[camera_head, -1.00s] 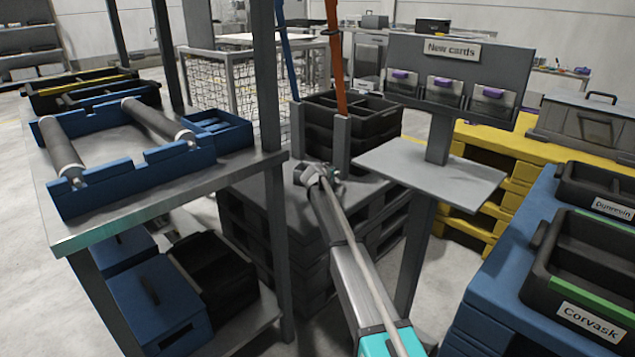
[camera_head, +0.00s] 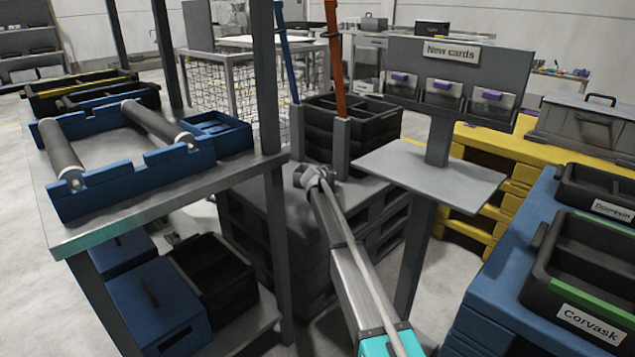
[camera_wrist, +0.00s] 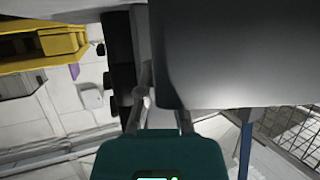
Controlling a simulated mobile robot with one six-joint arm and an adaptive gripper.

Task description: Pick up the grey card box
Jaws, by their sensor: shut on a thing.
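In the wrist view, a large plain grey box-like body with a rounded corner, which I take to be the grey card box (camera_wrist: 240,55), fills the upper right. My gripper (camera_wrist: 150,95) has one finger along its left edge. The other finger goes out of sight behind the grey body, so the contact is partly hidden. In the head view my arm reaches over the grey-topped stack in the middle. The fingers and the box cannot be made out there.
A small grey stand table (camera_head: 430,178) with a "New cards" board (camera_head: 445,80) is right of my arm. A steel rack (camera_head: 150,210) with a blue roller tray (camera_head: 140,175) stands left. Dark pallets (camera_head: 265,235) are behind my arm. Blue (camera_head: 500,270) and yellow pallets (camera_head: 540,148) stand right.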

